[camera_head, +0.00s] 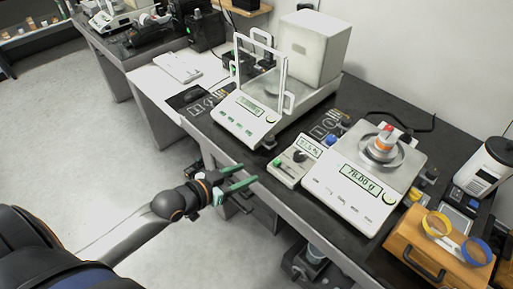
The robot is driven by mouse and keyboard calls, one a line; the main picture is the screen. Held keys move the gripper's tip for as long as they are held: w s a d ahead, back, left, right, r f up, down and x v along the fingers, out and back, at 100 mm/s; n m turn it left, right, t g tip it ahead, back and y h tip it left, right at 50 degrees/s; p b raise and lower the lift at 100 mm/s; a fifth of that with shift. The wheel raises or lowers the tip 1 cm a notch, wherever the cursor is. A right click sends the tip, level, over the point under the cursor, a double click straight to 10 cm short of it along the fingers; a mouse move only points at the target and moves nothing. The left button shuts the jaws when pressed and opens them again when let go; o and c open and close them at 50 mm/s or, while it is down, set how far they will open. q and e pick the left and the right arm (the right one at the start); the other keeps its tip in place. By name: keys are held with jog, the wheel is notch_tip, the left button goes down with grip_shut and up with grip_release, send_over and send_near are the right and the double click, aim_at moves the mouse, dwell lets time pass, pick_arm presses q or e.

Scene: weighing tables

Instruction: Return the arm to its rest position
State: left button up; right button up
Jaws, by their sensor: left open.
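My left gripper (241,177) has green fingers that stand apart with nothing between them. It is in front of the table's front edge, beside the table and apart from the instruments. My left arm comes in from the lower left of the head view. My right gripper is not in view.
The dark weighing table (328,237) carries a balance with a glass draft shield (247,119) and a scale (352,190) reading about 78.00 g. A wooden box (420,243) stands at the right. Grey floor (60,130) is clear at left.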

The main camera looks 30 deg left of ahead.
pick_arm(q)
jog(key=shift+f, duration=0.1)
jog(key=s+d+f+n+g+y, duration=0.1)
jog(key=s+d+f, duration=0.2)
jog(key=s+f, duration=0.4)
jog(key=s+d+f+n+g+y, duration=0.1)
jog(key=s+d+f+g, duration=0.1)
jog(key=s+f, duration=0.5)
jog(key=shift+s+d+f, duration=0.35)
jog(key=shift+d+f, duration=0.3)
jog(key=shift+f, duration=0.1)
